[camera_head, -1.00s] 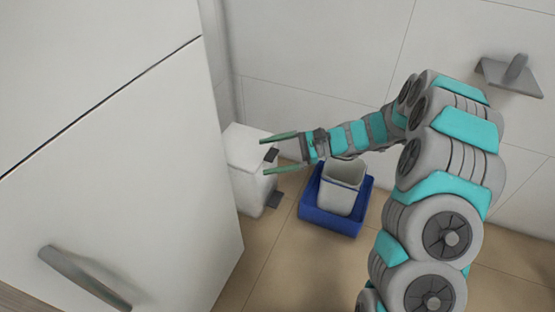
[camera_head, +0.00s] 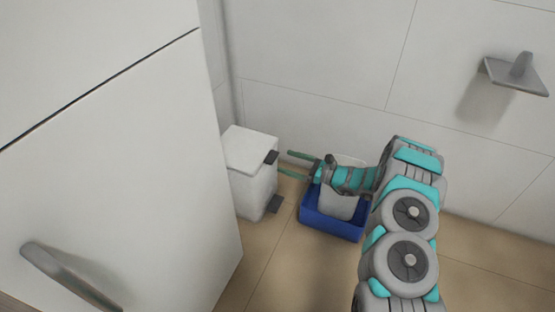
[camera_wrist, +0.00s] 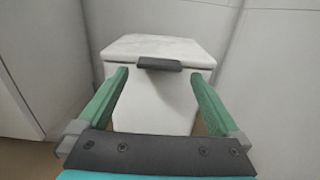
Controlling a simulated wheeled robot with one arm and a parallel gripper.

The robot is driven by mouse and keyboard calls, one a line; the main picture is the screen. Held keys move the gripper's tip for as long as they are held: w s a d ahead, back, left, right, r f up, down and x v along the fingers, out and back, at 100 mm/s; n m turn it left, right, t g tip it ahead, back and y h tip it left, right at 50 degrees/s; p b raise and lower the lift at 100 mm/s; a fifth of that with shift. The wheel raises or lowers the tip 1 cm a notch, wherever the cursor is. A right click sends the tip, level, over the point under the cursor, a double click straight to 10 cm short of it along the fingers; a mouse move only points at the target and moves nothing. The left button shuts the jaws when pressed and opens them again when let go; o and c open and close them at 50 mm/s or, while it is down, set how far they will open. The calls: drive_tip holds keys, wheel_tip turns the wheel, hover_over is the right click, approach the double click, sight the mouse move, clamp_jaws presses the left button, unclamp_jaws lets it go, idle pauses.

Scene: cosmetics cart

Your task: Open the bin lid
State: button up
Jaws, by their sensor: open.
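A white bin (camera_head: 252,190) stands on the floor beside the cabinet, its lid (camera_head: 250,147) shut. A dark tab (camera_head: 271,157) sticks out from the lid's front edge and a dark pedal (camera_head: 274,204) sits low at the front. My gripper (camera_head: 284,163) is open and empty, just right of the bin's front, its green fingers pointing at it. In the wrist view, the bin (camera_wrist: 155,105) is straight ahead, with the lid (camera_wrist: 155,48) and the tab (camera_wrist: 160,64) between and slightly beyond the two fingertips (camera_wrist: 160,75). The fingers appear not to touch the tab. The pedal is hidden there.
A blue tub (camera_head: 330,222) holding a white container (camera_head: 340,205) stands right of the bin, under my forearm. A white cabinet (camera_head: 120,170) with a grey handle (camera_head: 68,277) rises close on the left. White walls close off the back. A grey wall fitting (camera_head: 515,75) is at upper right.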

sight(276, 158)
drive_tip(key=shift+x, duration=2.4)
clamp_jaws()
